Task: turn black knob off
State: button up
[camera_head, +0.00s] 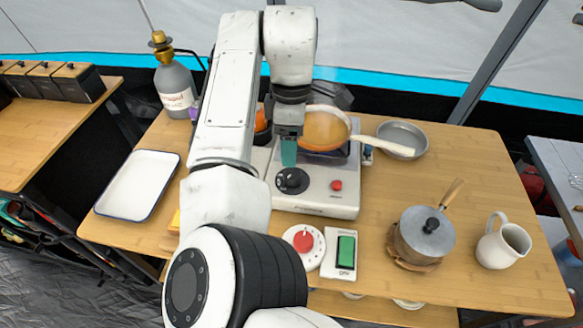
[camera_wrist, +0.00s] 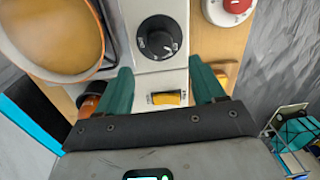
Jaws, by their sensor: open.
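The black knob (camera_head: 292,181) sits on the front panel of the white stove (camera_head: 318,206), at the panel's left. In the wrist view the round black knob (camera_wrist: 159,38) has a pale pointer mark and small white lettering around it that I cannot read surely. My gripper (camera_head: 289,163) is above the stove, just behind the knob in the head view. In the wrist view my gripper (camera_wrist: 160,68) is open and empty, its two green fingers apart. The knob shows beyond the fingertips, roughly centred between them. I see no contact.
An orange pan (camera_head: 325,130) with a pale handle sits on the stove behind the knob. A red button (camera_head: 336,185) is right of the knob. A red dial (camera_head: 303,240) and a green switch (camera_head: 346,250) lie in front. An orange switch (camera_wrist: 167,98) shows between my fingers.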

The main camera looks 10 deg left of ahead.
aim_at(291, 172)
jog(key=f, duration=0.8)
jog(key=shift+s, duration=0.25)
jog(key=shift+c, duration=0.3)
jog(key=c, duration=1)
